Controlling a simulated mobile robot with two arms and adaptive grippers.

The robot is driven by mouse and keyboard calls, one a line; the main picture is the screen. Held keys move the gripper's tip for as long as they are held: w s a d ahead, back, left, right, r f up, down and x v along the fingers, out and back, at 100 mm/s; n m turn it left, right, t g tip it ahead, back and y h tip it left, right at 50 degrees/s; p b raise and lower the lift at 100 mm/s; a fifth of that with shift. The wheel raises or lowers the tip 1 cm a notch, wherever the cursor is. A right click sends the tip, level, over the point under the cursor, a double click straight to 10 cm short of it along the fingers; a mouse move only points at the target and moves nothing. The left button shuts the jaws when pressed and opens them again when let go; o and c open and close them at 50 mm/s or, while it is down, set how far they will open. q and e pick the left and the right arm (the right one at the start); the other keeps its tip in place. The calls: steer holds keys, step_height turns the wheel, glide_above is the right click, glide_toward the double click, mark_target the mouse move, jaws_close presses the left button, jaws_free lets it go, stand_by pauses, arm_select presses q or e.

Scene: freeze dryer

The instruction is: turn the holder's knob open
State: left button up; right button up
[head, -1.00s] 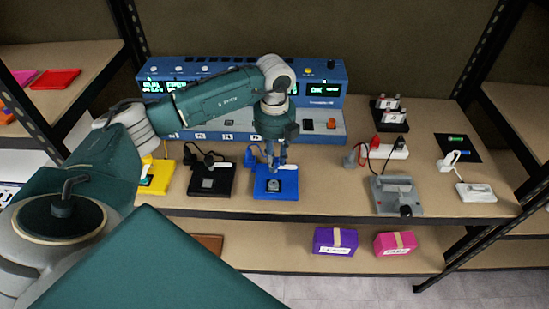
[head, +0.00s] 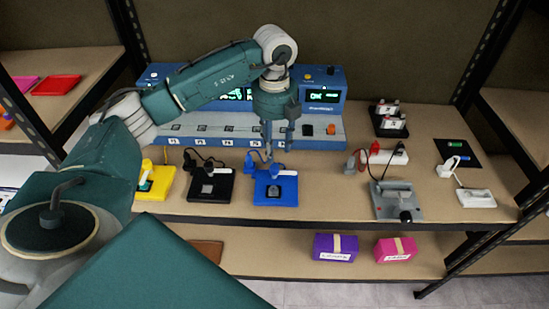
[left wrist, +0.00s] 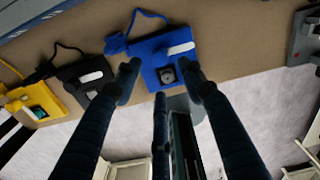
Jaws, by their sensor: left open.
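A blue holder (head: 289,197) lies near the front of the bench, and a grey piece (head: 274,191) sits on its middle. In the left wrist view the blue holder (left wrist: 150,50) carries a dark square piece with a round centre (left wrist: 167,75) and a white oblong bar (left wrist: 181,49). I cannot tell which part is the knob. My left gripper (head: 268,155) points down at the back edge of the blue holder, open and empty. In the left wrist view its fingers (left wrist: 158,76) frame the holder, apart from the dark piece. My right gripper is not in view.
A black holder (head: 225,195) and a yellow holder (head: 165,183) lie to the left. The blue instrument (head: 325,90) stands behind. A grey device with a black knob (head: 405,216) and a white power strip (head: 398,158) are at right. Bare bench lies between.

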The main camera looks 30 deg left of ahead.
arm_select(q)
steer(key=shift+r, duration=2.15)
steer(key=shift+f, duration=0.1)
